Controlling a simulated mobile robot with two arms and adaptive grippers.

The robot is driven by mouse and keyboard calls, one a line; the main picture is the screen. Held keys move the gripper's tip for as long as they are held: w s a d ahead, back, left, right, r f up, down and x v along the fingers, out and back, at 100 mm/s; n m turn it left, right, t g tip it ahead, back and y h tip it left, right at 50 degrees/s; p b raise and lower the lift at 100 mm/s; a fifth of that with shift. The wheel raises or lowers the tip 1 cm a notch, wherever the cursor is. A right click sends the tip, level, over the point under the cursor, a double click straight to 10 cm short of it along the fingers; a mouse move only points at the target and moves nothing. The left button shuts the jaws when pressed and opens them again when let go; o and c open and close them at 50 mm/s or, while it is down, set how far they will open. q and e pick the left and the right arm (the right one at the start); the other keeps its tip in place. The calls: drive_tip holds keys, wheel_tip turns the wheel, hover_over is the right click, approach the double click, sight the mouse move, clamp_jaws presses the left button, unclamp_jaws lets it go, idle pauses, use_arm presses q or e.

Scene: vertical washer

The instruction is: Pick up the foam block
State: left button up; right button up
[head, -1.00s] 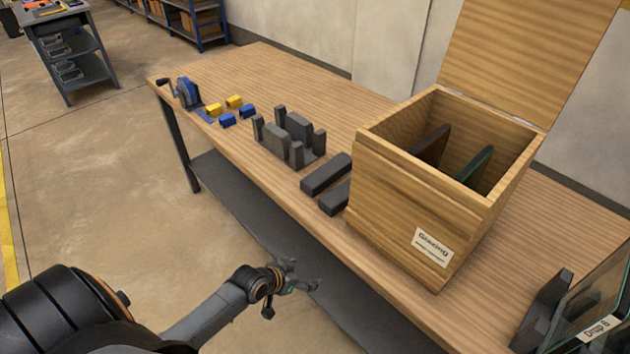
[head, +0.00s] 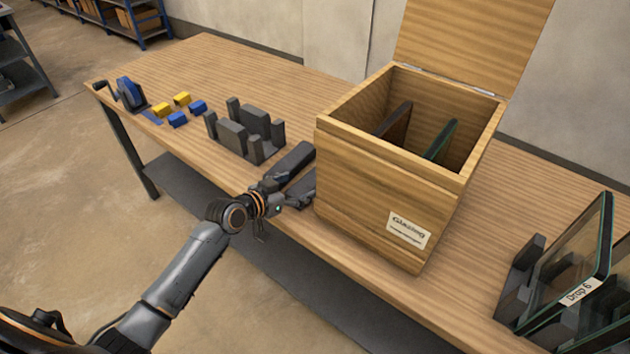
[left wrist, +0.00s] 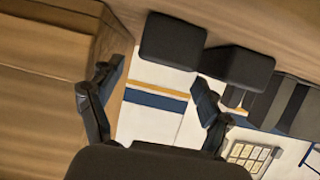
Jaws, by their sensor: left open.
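Two dark grey foam blocks lie on the bench beside the wooden crate. The farther block (head: 291,160) shows in the head view; the nearer one is mostly hidden behind my left gripper (head: 298,194). In the left wrist view the two block ends (left wrist: 172,40) (left wrist: 238,66) show ahead of the fingers. My left gripper (left wrist: 155,88) is open, its fingers apart with nothing between them. It is at the bench's front edge, close to the nearer block; I cannot tell whether it touches. My right gripper is out of view.
The open wooden crate (head: 365,195) with upright panes stands just right of the gripper. A grey slotted rack (head: 232,136) stands to the left, with small yellow and blue blocks beyond. A glass pane in a holder (head: 575,255) stands at right.

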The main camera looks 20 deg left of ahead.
sight(313, 178)
use_arm(q)
drive_tip(key=shift+r+p+x, duration=0.2)
drive_tip(key=shift+x, duration=1.15)
drive_tip(key=shift+r+p+x, duration=0.15)
drive_tip(key=shift+p+x, duration=0.05)
drive_tip(key=shift+x, duration=1.15)
drive_tip(key=shift+w, duration=0.1)
drive_tip(key=c, duration=1)
